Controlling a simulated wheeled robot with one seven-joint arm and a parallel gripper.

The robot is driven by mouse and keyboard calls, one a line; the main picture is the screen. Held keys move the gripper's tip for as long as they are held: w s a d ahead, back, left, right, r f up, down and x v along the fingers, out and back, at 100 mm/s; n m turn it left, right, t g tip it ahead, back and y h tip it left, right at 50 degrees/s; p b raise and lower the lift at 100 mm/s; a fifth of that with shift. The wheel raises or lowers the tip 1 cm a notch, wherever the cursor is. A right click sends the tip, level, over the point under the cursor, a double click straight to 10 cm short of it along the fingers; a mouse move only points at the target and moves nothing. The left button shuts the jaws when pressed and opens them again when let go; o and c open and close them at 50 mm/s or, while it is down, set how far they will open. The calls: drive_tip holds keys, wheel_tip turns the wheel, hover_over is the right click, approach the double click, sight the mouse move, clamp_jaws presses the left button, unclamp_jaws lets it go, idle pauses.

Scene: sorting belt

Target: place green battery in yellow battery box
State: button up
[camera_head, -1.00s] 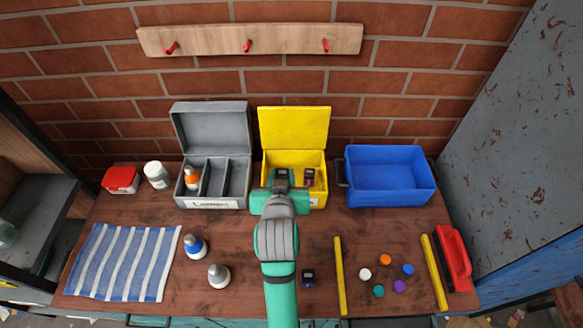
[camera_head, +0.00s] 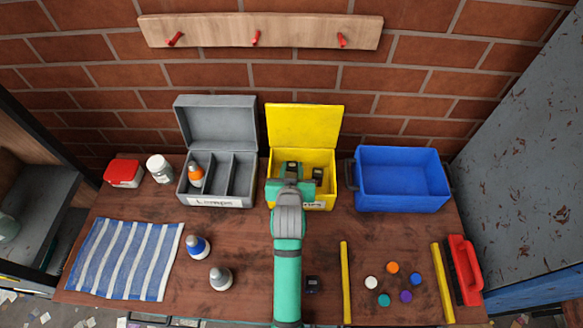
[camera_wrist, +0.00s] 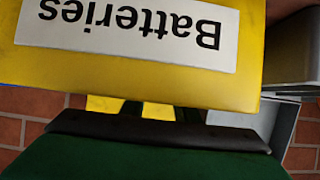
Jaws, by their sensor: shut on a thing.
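The yellow battery box (camera_head: 329,196) stands open at the back middle, its lid (camera_head: 305,125) raised. My gripper (camera_head: 291,176) is over its left part, shut on the green battery (camera_head: 291,168), whose dark top shows between the teal fingers.
A dark battery (camera_head: 317,175) stands in the box's right part, and another (camera_head: 312,285) on the table. A grey sectioned box (camera_head: 215,201) is left of the yellow box, a blue bin (camera_head: 402,198) right. Two bottles (camera_head: 198,247) (camera_head: 221,278) stand at front left.

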drive_tip(key=shift+f, duration=0.2)
drive_tip(key=shift+f, duration=0.15)
drive_tip(key=o, duration=1.1)
